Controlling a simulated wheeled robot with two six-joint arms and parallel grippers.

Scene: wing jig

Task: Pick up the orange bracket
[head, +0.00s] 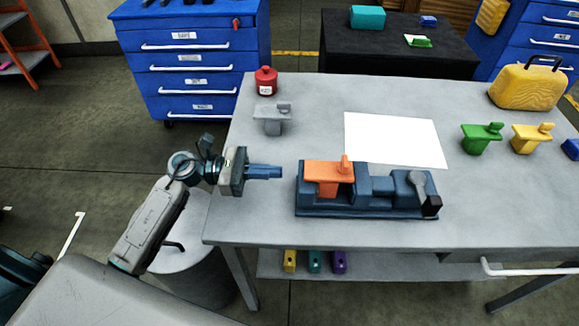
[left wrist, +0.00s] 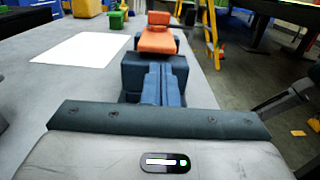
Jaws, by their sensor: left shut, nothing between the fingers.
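The orange bracket (head: 328,174) sits on the left part of the dark blue jig (head: 320,211), with its upright tab pointing up. It also shows in the left wrist view (left wrist: 157,41), straight ahead beyond my fingers. My left gripper (head: 279,172) is shut and empty, over the table's left side. Its blue fingers point right toward the bracket, a short gap to its left. In the left wrist view the shut fingers (left wrist: 162,75) overlap part of the jig. My right gripper is not in view.
A grey bracket (head: 272,124) and a red canister (head: 265,81) stand behind my left gripper. A white sheet (head: 395,140) lies behind the jig. Green (head: 481,140) and yellow (head: 531,139) brackets stand at the right. The table's front strip is clear.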

